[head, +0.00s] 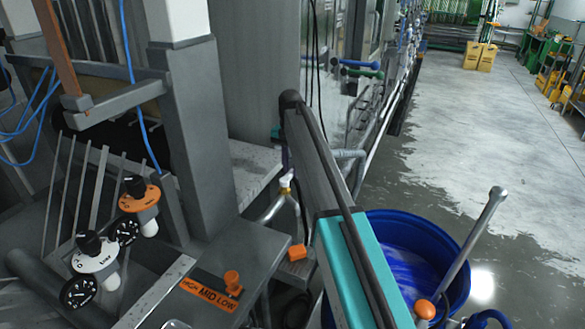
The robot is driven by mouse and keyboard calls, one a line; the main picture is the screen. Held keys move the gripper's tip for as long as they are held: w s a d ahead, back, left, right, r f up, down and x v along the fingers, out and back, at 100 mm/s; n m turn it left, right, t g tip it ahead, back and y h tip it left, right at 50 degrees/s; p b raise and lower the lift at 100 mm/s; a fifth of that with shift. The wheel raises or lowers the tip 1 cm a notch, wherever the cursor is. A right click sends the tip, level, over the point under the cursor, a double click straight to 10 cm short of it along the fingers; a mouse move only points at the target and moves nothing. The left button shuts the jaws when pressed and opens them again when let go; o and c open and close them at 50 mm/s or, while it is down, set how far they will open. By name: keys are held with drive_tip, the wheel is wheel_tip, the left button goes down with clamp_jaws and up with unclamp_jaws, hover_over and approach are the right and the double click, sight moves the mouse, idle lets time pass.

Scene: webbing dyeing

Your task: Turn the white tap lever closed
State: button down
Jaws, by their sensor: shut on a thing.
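A small whitish fitting (286,181) sits at the top of a bent metal pipe (271,208), just left of my arm. It may be the white tap lever, but it is too small to tell its shape or how far it is turned. My grey and teal arm runs from the bottom centre up to a dark joint and covers the area to the right of this fitting. My gripper is hidden behind the arm, so I cannot see its fingers or whether they touch the fitting.
An orange knob (232,281) stands on a panel marked HIGH, MID, LOW. A white regulator (96,252) and an orange one (139,197) are at left. A blue tub (455,265) with a grey pole (470,240) stands right of my arm.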

sight(290, 172)
drive_tip(key=c, duration=1.6)
unclamp_jaws()
drive_tip(key=shift+s+a, duration=0.1)
drive_tip(key=shift+a, duration=0.15)
drive_tip(key=shift+o, duration=0.2)
drive_tip(key=shift+d, duration=0.15)
wheel_tip(290, 172, up, 14)
drive_tip(key=p, duration=0.6)
drive_tip(key=shift+f, duration=0.15)
drive_tip(key=shift+f, duration=0.1)
